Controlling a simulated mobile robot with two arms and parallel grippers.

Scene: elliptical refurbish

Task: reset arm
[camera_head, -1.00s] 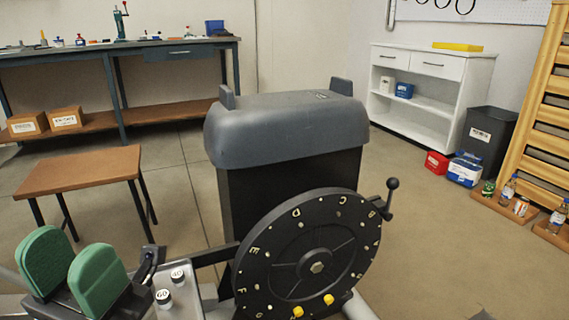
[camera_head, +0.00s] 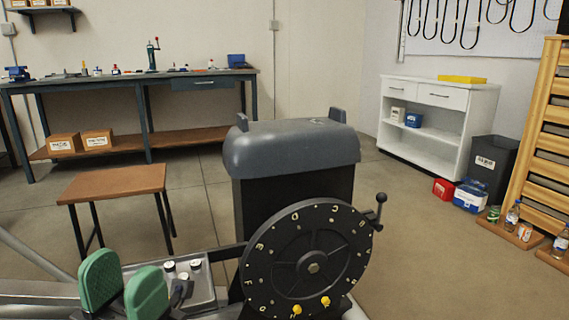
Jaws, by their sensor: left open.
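My left gripper (camera_head: 122,282) is low at the left of the head view. Its two green, rounded fingers stand upright with a gap between them, and nothing shows in the gap. Their lower ends are cut off or hidden at the picture's bottom. The gripper is in front and to the left of a grey tray (camera_head: 207,291). My right gripper is not in view.
A large black lettered wheel (camera_head: 340,272) with a knobbed lever stands close to the right, before a grey-topped housing (camera_head: 290,145). A brown stool (camera_head: 115,181), a workbench (camera_head: 110,84) and a white cabinet (camera_head: 481,105) stand beyond. Floor between is clear.

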